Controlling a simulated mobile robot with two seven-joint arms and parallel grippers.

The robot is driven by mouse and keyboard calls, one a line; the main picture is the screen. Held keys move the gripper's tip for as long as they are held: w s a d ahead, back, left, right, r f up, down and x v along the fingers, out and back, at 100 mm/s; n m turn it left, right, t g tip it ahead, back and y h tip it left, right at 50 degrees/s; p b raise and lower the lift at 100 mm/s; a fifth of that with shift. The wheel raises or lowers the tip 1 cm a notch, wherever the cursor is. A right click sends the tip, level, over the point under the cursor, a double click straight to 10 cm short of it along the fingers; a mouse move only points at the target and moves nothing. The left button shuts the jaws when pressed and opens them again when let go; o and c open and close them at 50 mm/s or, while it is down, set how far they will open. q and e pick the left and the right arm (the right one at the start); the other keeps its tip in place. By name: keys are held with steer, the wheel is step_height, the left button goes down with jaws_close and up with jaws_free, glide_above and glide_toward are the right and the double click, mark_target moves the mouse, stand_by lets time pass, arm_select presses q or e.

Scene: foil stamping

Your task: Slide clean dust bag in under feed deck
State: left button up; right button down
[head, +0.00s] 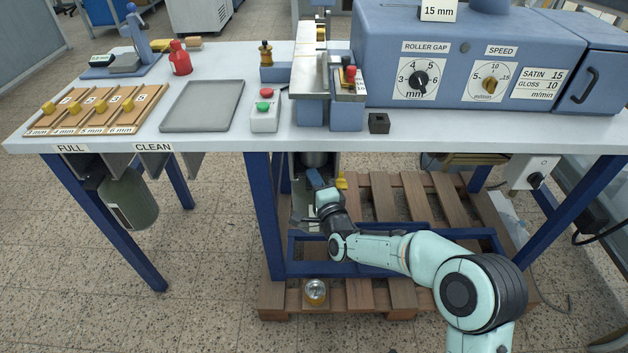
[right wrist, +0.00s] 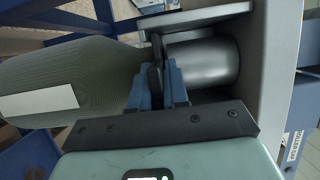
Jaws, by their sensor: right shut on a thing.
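The grey-green dust bag (right wrist: 75,75) with a white label lies across the left of the right wrist view. Its narrowed end meets a dark collar or tab between my right gripper's blue fingers (right wrist: 157,88). The gripper is shut on that dark part. A shiny metal spout (right wrist: 205,62) lies just right of it, under a grey plate; whether they touch I cannot tell. In the head view, my right gripper (head: 315,182) is below the tabletop under the feed deck (head: 309,75), near the spout (head: 315,158). The held bag is mostly hidden there. My left gripper is out of view.
Another green bag (head: 130,200) hangs below the FULL sign (head: 70,148); the holder by the CLEAN sign (head: 153,147) looks empty. Blue table legs (head: 264,215) and a wooden pallet (head: 425,200) surround my arm. A yellow lever (head: 341,180) sits close by. A round tin (head: 315,291) stands in front.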

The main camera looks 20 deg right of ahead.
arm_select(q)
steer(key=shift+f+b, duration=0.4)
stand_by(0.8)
arm_select(e)
steer(key=c, duration=1)
jaws_free()
steer(key=shift+c, duration=0.2)
steer(key=shift+f, duration=0.1)
steer(key=shift+s, duration=0.5)
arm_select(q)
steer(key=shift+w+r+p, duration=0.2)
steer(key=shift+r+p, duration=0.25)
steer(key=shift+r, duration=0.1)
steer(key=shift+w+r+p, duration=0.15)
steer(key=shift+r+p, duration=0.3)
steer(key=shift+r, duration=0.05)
arm_select(e)
steer(key=s+d, duration=0.1)
steer(key=s, duration=1.1)
steer(key=shift+s, duration=0.15)
